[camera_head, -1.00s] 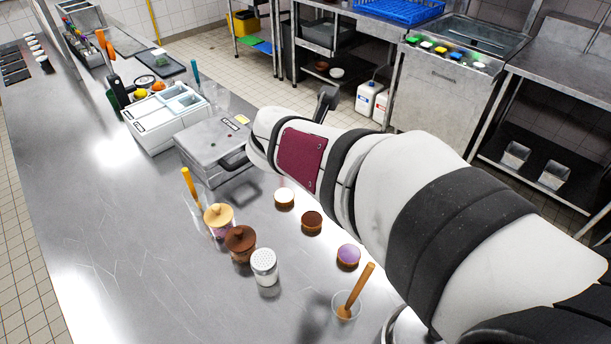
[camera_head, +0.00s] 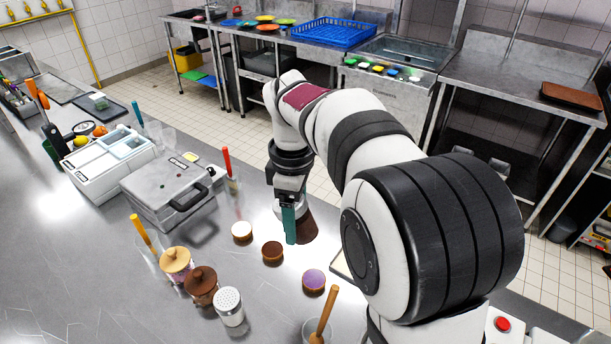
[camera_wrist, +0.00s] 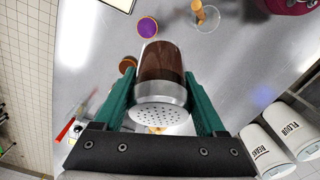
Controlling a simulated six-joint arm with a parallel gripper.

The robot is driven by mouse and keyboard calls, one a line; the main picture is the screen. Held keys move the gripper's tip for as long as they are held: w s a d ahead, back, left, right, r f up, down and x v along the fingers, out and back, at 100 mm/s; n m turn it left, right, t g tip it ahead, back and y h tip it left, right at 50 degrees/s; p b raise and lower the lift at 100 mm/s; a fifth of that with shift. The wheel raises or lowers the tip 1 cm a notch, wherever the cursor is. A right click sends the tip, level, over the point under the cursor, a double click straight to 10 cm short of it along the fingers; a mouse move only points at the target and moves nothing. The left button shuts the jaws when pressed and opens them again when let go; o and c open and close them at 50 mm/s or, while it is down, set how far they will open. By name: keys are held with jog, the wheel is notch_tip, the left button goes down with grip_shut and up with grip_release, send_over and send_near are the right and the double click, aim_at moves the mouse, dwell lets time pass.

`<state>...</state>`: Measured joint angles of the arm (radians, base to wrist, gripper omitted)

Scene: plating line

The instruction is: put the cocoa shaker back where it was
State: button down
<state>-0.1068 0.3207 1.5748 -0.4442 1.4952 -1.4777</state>
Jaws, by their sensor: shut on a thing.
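The cocoa shaker (camera_head: 306,229) is a clear cup of dark brown powder with a perforated metal lid. My gripper (camera_head: 294,232), with teal fingers, is shut on it at the far side of the counter, behind the cupcakes. In the wrist view the shaker (camera_wrist: 161,64) sits between both fingers of my gripper (camera_wrist: 157,92), its holed lid toward the camera. Its base is turned away, so I cannot tell whether it touches the counter. A second shaker, pale with a holed metal lid (camera_head: 229,306), stands on the counter in front.
A white-topped cupcake (camera_head: 242,231), a brown one (camera_head: 272,252) and a purple one (camera_head: 314,281) stand near the shaker. A grey press (camera_head: 165,188) stands left. The counter's left front is bare.

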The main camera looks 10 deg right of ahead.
jog(key=shift+s+a+f+m+t+h, duration=0.5)
jog(key=shift+s+a+f+m, duration=0.95)
jog(key=shift+f+m, duration=2.6)
jog(key=shift+s+a+f+m+t+h, duration=0.15)
jog(key=shift+s+a+f+m+h, duration=0.9)
jog(key=shift+f+m, duration=3)
jog(key=shift+s+a+f+m+t+h, duration=0.35)
jog(key=shift+s+a+f+m, duration=1.95)
jog(key=shift+m, duration=3)
jog(key=shift+w+d+f, duration=0.25)
jog(key=shift+d+f, duration=0.1)
jog(key=shift+f, duration=0.15)
jog(key=shift+w+d+f, duration=0.25)
jog(key=shift+d+f, duration=0.05)
jog(key=shift+f, duration=0.2)
grip_release()
jog(key=v, duration=1.6)
jog(key=s+d+r+n+g+y, duration=0.1)
jog(key=s+d+r+n+y, duration=0.1)
jog(key=s+d, duration=0.5)
jog(key=s+d+r+n+g+y, duration=0.1)
jog(key=s+d+r+n+y, duration=0.2)
jog(key=s+d+n, duration=0.2)
jog(key=s+d, duration=0.2)
jog(key=shift+s+d, duration=0.2)
jog(key=shift+s, duration=0.05)
